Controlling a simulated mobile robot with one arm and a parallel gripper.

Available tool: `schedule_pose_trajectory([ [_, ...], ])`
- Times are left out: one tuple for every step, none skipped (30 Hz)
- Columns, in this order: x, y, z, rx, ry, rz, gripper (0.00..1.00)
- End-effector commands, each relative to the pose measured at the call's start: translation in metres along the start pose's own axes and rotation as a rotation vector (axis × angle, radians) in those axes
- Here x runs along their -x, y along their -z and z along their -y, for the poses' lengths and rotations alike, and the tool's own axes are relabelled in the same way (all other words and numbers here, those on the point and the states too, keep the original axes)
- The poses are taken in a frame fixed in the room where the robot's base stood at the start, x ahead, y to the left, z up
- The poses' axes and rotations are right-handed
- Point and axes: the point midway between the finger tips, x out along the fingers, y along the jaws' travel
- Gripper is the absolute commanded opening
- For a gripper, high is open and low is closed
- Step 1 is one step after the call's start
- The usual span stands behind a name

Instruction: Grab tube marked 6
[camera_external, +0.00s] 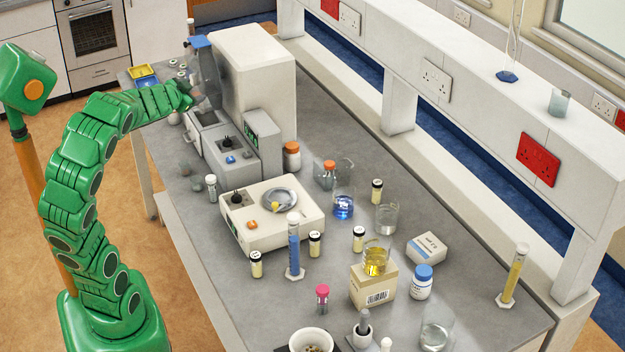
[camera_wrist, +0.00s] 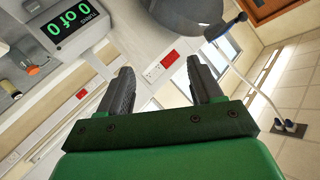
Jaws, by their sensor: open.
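A pale-capped vial (camera_external: 211,187) stands near the bench's left edge. No number can be read on any of them, so I cannot tell which is tube 6. My gripper (camera_external: 190,97) is at the far left by the tall white machine, away from these vials. In the wrist view my gripper (camera_wrist: 161,84) has its fingers apart with nothing between them.
The white machine (camera_external: 258,75) stands close beside my gripper; its display (camera_wrist: 72,27) shows in the wrist view. The balance (camera_external: 270,222), a blue cylinder (camera_external: 293,250), a beaker on a box (camera_external: 375,257) and bottles crowd the bench. The bench's left front strip is mostly clear.

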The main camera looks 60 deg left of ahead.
Motion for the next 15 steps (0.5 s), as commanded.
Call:
schedule_pose_trajectory([
  [-0.005, -0.003, 0.004, -0.010, -0.011, -0.018, 0.65],
  [-0.008, -0.003, 0.004, -0.017, -0.023, -0.033, 0.65],
  [-0.012, -0.004, 0.004, -0.025, -0.040, -0.052, 0.65],
  [-0.014, -0.005, 0.004, -0.029, -0.055, -0.065, 0.65],
  [-0.017, -0.007, 0.003, -0.034, -0.070, -0.076, 0.65],
  [-0.019, -0.009, 0.001, -0.040, -0.093, -0.092, 0.65],
  [-0.021, -0.011, 0.000, -0.042, -0.110, -0.102, 0.65],
  [-0.023, -0.013, -0.002, -0.046, -0.130, -0.113, 0.65],
  [-0.025, -0.017, -0.004, -0.048, -0.155, -0.125, 0.65],
  [-0.026, -0.019, -0.007, -0.048, -0.177, -0.136, 0.65],
  [-0.027, -0.023, -0.008, -0.048, -0.197, -0.142, 0.65],
  [-0.028, -0.027, -0.012, -0.046, -0.228, -0.155, 0.65],
  [-0.028, -0.031, -0.014, -0.044, -0.250, -0.160, 0.65],
  [-0.028, -0.034, -0.017, -0.041, -0.275, -0.168, 0.65],
  [-0.028, -0.040, -0.021, -0.036, -0.306, -0.173, 0.65],
])
